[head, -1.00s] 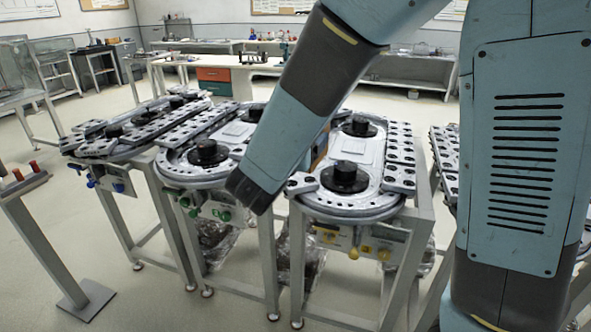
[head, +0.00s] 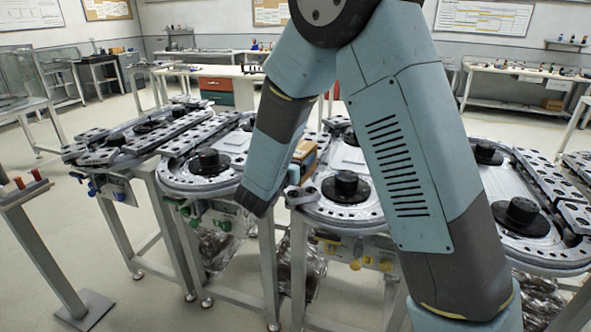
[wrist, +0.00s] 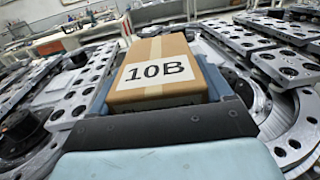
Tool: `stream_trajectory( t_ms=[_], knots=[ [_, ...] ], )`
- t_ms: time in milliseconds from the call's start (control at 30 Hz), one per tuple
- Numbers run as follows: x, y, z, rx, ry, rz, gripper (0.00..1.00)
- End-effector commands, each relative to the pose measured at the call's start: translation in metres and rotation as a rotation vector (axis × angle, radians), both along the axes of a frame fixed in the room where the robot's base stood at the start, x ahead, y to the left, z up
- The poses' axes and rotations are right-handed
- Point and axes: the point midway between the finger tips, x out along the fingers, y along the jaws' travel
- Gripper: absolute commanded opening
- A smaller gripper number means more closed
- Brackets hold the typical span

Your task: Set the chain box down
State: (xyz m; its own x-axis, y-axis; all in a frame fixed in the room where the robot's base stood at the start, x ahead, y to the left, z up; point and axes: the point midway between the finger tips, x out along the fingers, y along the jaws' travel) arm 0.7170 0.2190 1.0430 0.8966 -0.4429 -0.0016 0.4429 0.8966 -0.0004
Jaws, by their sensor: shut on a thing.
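The chain box is a brown cardboard box with a white "10B" label (wrist: 158,72), filling the middle of the wrist view. My gripper (wrist: 160,96) is shut on it, with a pale blue finger along each side. In the head view a small part of the box (head: 304,153) shows behind my wrist, between two ring-track stations. My fingers are mostly hidden there by my arm. The box appears held around the height of the station tops. I cannot tell whether its underside touches anything.
Several ring-track stations stand in a row, including a left one (head: 208,172) and a centre one (head: 345,200), with raised black hubs and perforated rails. A post with red pegs (head: 38,180) stands at the far left. Open floor lies in front and left.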

Motion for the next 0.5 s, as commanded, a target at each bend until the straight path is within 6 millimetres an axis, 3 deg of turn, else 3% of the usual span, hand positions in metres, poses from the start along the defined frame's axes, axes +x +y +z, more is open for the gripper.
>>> stream_trajectory(
  t_ms=[267,500],
  knots=[
    [0.008,0.001,-0.008,0.000,-0.003,-0.001,0.06],
    [0.009,0.001,-0.034,-0.003,-0.001,-0.001,0.06]
  ],
)
